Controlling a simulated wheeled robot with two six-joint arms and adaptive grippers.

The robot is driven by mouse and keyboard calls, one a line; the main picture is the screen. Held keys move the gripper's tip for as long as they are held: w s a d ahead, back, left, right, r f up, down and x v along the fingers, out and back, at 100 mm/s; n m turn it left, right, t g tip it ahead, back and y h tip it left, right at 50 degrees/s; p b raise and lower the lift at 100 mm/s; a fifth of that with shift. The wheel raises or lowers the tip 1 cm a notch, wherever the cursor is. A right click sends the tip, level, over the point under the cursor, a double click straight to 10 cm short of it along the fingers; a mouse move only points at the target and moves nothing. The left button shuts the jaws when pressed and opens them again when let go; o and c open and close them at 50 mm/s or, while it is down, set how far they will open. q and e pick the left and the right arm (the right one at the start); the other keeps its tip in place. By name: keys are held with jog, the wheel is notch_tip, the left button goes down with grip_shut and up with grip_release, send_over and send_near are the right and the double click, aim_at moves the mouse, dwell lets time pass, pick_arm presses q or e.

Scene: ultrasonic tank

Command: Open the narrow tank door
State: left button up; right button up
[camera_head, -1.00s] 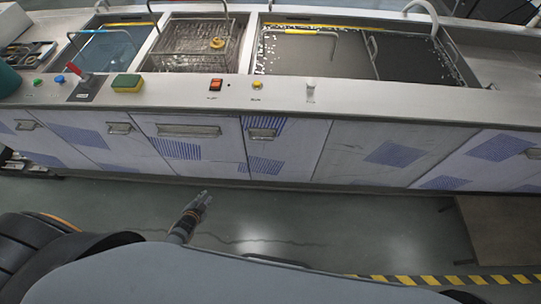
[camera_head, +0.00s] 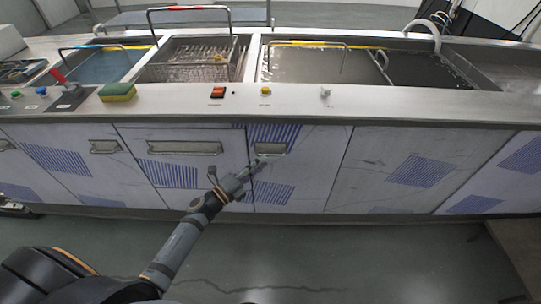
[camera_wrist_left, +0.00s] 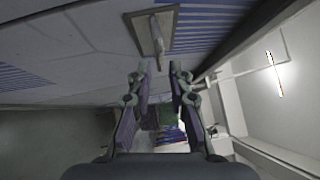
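The narrow tank door (camera_head: 312,170) is a white front panel with blue striped patches, and it is closed. Its metal handle (camera_head: 271,149) sits near its upper left corner, and the handle also shows in the wrist view (camera_wrist_left: 156,32). My left gripper (camera_head: 255,167) is just below and slightly left of that handle in the head view. In the wrist view the two fingers of my left gripper (camera_wrist_left: 159,70) are apart with nothing between them, and the handle lies beyond their tips. I see no contact. My right gripper is not in view.
A wider door with a long handle (camera_head: 184,148) is to the left. Above is the counter with a red switch (camera_head: 217,92), a yellow button (camera_head: 265,91), a sponge (camera_head: 117,92) and open tanks with baskets. The floor (camera_head: 330,260) in front is clear.

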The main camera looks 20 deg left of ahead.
aim_at(270, 155)
pick_arm(q)
jog(key=x, duration=0.5)
jog(key=shift+w+d, duration=0.1)
grip_shut()
